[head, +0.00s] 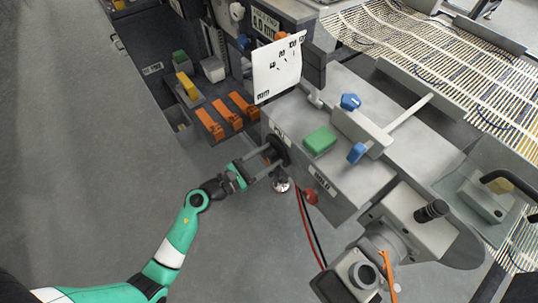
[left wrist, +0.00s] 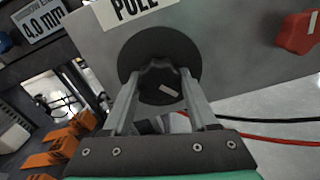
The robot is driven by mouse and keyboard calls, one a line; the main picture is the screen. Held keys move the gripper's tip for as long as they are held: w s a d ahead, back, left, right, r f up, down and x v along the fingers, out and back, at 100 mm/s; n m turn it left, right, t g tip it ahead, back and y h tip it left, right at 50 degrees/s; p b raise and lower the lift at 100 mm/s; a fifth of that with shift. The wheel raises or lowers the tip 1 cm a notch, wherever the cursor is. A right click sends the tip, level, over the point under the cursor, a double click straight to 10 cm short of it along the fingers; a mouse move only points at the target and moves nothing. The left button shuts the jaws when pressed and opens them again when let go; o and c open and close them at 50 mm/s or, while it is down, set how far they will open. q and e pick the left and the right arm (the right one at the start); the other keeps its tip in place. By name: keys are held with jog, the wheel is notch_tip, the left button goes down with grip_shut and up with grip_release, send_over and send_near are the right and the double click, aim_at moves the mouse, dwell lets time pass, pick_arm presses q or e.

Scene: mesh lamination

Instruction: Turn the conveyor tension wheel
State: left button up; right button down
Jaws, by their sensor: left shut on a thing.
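The tension wheel is a black knob (left wrist: 160,82) on a round black disc (left wrist: 158,50), set in the grey side panel of the machine under a white label. In the head view the wheel (head: 276,150) sits on the machine's left side face. My left gripper (head: 268,159) reaches it from the left and is shut on the knob, one finger on each side. In the left wrist view the fingers of my left gripper (left wrist: 161,100) flank the knob. A small pale mark shows on the knob's face. My right gripper is not seen.
A red knob (head: 311,197) sits on the same panel, right of the wheel, with red and black cables (head: 306,226) hanging near it. A green block (head: 319,141) lies on top of the machine. Orange brackets (head: 227,116) stand at left. The floor at left is clear.

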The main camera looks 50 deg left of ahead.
pick_arm(q)
jog(key=n+p, duration=0.3)
jog(key=n, duration=0.1)
jog(key=shift+r+n+p, duration=0.2)
jog(key=shift+n+p, duration=0.2)
jog(key=n+p, duration=0.3)
jog(key=n, duration=0.3)
jog(key=shift+d+p, duration=0.1)
jog(key=shift+p, duration=0.2)
jog(key=n+p, duration=0.3)
jog(key=n, duration=0.3)
jog(key=shift+n, duration=0.4)
jog(key=n+p, duration=0.1)
jog(key=n, duration=0.1)
jog(key=shift+n, duration=0.3)
jog(key=shift+n+p, duration=0.65)
jog(key=shift+n, duration=1.15)
jog(key=o, duration=1.4)
jog(key=shift+f, duration=0.1)
